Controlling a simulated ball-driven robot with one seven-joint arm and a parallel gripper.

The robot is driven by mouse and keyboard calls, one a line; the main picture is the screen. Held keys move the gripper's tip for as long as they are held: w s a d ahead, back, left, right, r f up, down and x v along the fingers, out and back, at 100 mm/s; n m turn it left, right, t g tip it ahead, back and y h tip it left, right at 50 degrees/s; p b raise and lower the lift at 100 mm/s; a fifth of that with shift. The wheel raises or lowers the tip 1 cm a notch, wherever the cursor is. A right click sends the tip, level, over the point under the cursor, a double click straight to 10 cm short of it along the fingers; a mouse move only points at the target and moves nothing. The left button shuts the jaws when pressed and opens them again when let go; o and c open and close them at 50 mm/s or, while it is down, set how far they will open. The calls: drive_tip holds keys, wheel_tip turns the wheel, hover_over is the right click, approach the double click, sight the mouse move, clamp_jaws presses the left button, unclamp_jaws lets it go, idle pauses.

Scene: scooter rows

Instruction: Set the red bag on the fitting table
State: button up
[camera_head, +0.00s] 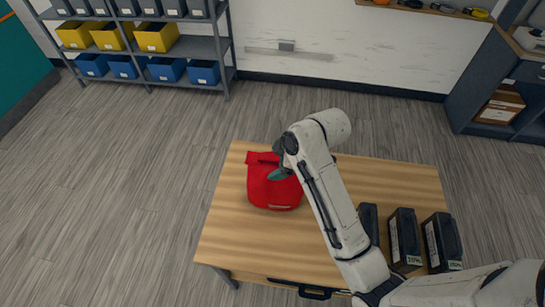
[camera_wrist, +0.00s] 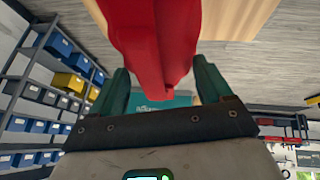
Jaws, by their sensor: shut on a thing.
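The red bag (camera_head: 272,188) is at the left part of the wooden table (camera_head: 232,232) in the head view. Whether its base touches the tabletop cannot be told. My gripper (camera_head: 282,170) is at the top of the bag, shut on it. In the wrist view the red bag (camera_wrist: 160,45) fills the space between the two green fingers of my gripper (camera_wrist: 163,88). My arm partly covers the bag's right side and the middle of the table.
Several dark boxes (camera_head: 405,240) stand at the table's right front. The table's left front is bare. A shelf rack (camera_head: 190,48) with yellow and blue bins stands at the back left. A dark cabinet (camera_head: 497,85) stands at the right. The floor left of the table is clear.

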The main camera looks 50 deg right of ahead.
drive_tip(key=o, duration=1.8)
drive_tip(key=shift+f, duration=0.1)
drive_tip(key=shift+o, duration=0.2)
drive_tip(key=v, duration=1.2)
